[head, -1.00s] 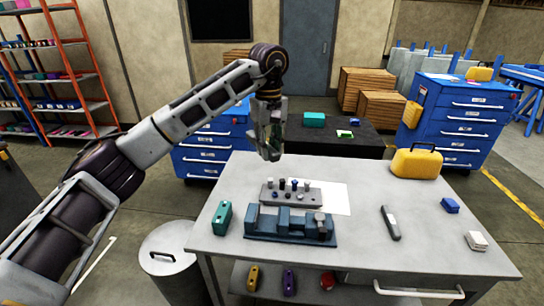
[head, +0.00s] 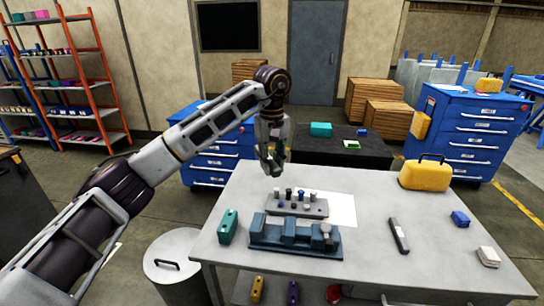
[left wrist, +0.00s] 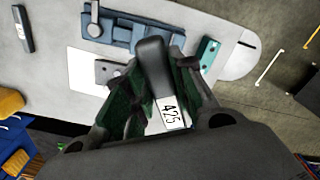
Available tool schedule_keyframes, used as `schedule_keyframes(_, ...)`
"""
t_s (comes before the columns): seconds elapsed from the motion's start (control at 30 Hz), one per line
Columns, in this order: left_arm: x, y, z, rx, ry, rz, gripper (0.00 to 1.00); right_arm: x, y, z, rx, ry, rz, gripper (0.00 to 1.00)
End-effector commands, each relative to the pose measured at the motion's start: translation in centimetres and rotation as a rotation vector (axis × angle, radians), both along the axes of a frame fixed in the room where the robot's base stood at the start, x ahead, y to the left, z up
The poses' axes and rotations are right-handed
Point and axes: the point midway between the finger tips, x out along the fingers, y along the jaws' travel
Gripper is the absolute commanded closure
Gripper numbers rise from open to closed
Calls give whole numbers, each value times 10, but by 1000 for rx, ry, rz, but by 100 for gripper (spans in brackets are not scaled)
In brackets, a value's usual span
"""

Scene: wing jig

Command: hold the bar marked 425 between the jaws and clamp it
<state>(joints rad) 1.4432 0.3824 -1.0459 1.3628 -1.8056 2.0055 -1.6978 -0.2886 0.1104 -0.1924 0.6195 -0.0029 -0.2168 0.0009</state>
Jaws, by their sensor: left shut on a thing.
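My left gripper (head: 272,167) hangs above the back left part of the table, behind the pegged grey block. In the left wrist view it (left wrist: 152,95) is shut on a dark bar (left wrist: 152,62) with a white label reading 425 (left wrist: 170,112). The bar's dark end sticks out beyond the fingers. The blue vise (head: 275,237) lies on the table in front of the grey block, apart from the bar. It also shows in the left wrist view (left wrist: 125,32), with a grey lever at one end. I cannot make out its jaw gap clearly. My right gripper is not in view.
On the table (head: 360,265) are a grey block with pegs (head: 297,208), a white sheet (head: 342,208), a teal block (head: 228,226), a dark tool (head: 399,235), a yellow case (head: 425,175) and a small blue block (head: 460,219). A bin (head: 172,250) stands at the left.

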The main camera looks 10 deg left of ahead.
Motion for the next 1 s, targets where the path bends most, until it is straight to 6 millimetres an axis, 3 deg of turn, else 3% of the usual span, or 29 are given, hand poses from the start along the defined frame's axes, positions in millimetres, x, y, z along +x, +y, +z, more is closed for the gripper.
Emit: schedule_keyframes(1.0,-19,3,-132,-2,2,-341,100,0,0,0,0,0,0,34)
